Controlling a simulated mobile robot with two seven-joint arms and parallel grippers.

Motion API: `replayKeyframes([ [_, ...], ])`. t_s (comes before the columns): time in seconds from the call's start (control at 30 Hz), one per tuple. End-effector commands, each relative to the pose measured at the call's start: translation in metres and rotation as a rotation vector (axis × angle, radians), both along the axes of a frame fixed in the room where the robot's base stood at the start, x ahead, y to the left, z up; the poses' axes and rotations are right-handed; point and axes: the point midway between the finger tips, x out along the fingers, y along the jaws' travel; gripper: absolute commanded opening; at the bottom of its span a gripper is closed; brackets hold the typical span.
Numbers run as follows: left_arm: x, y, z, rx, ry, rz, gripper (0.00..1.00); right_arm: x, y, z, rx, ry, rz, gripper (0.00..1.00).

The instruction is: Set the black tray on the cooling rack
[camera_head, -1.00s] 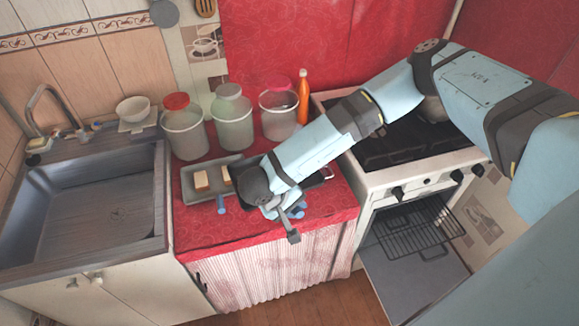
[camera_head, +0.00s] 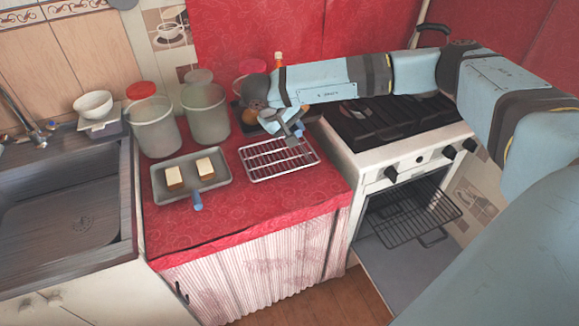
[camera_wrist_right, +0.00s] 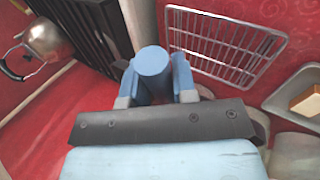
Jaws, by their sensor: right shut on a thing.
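The black tray (camera_head: 240,116) is mostly hidden behind my right arm at the back of the red counter. Dark edges and brown round items show around the wrist. My right gripper (camera_head: 291,130) is shut on a blue handle, which shows as a blue cylinder (camera_wrist_right: 151,62) in the right wrist view. I take it for the tray's handle; the join is hidden. The cooling rack (camera_head: 280,158), a white wire grid, lies bare just in front of the gripper. It also shows in the right wrist view (camera_wrist_right: 222,45). I cannot tell the tray's height. My left gripper is out of view.
A grey tray (camera_head: 160,191) with two pale blocks and a blue handle lies left of the rack. Several jars (camera_head: 154,126) stand behind it. The stove (camera_head: 390,125) is on the right, its oven open. The sink (camera_head: 75,205) is left. The front counter is clear.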

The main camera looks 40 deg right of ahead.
Motion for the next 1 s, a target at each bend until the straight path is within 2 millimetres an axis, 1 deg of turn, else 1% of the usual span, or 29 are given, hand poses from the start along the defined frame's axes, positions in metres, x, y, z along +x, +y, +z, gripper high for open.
replayKeyframes([
  [0.03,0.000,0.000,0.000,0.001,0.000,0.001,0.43,0.000,0.000,-0.014,-0.002,0.002,-0.001,0.00],
  [0.2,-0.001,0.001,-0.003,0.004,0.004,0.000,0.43,-0.001,0.000,-0.059,-0.001,0.001,-0.002,0.00],
  [0.3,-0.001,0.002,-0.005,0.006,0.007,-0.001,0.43,0.000,0.000,-0.081,-0.001,0.000,-0.001,0.00],
  [0.4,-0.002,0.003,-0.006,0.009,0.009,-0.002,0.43,0.000,0.000,-0.096,-0.001,0.000,-0.001,0.00],
  [0.67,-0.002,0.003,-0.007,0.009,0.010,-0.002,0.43,0.000,0.000,-0.114,-0.002,-0.001,-0.002,0.00],
  [0.8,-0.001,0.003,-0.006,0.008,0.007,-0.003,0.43,0.000,0.001,-0.135,-0.001,0.000,-0.001,0.00],
  [0.9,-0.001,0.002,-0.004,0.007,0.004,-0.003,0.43,0.000,0.000,-0.146,-0.001,-0.002,-0.003,0.00],
  [1.0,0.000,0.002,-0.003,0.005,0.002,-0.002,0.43,0.000,0.000,-0.148,0.000,-0.003,-0.001,0.00],
])
